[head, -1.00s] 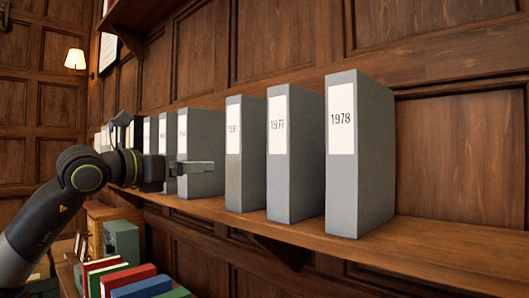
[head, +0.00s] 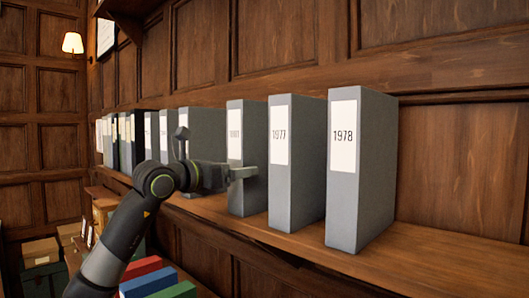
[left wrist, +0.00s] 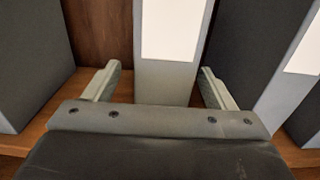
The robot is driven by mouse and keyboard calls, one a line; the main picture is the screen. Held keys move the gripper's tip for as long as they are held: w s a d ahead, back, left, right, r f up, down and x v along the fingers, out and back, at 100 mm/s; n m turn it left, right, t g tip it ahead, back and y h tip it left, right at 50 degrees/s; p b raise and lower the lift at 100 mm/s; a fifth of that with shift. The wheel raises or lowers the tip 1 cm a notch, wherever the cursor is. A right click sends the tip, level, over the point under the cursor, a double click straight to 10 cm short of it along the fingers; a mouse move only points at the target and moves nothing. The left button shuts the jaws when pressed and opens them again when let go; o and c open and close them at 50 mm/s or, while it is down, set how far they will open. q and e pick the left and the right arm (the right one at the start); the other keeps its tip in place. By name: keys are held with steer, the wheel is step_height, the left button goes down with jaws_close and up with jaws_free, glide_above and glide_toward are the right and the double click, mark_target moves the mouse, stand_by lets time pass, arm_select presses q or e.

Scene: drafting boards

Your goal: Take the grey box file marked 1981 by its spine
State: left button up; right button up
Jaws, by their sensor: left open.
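The grey box file (head: 250,150) with a white label stands upright on the wooden shelf; its small number looks like 1981 but is hard to read. My left gripper (head: 243,173) is in front of its lower spine in the head view and hides part of it. In the left wrist view the open fingers of my left gripper (left wrist: 160,70) stand one on each side of the spine of the box file (left wrist: 165,82), with gaps showing on both sides. The file's lower end is hidden by the gripper body. My right gripper is not in view.
Box files marked 1977 (head: 297,200) and 1978 (head: 345,205) stand to the right on the shelf (head: 430,255). Another grey file (head: 203,125) stands to the left across a gap, with several more beyond. Coloured books (head: 150,283) lie below the shelf.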

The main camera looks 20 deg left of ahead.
mark_target(249, 165)
arm_select(q)
steer(key=p+x, duration=0.2)
steer(key=x, duration=0.1)
steer(key=p+x, duration=0.1)
steer(key=shift+d+r+p, duration=0.3)
steer(key=shift+p, duration=0.1)
steer(key=shift+w+d+f, duration=0.1)
steer(key=shift+w+f, duration=0.1)
steer(key=shift+w, duration=0.25)
steer(key=c, duration=1.6)
steer(key=shift+s+r, duration=0.1)
steer(key=shift+r, duration=0.1)
steer(key=shift+c, duration=0.5)
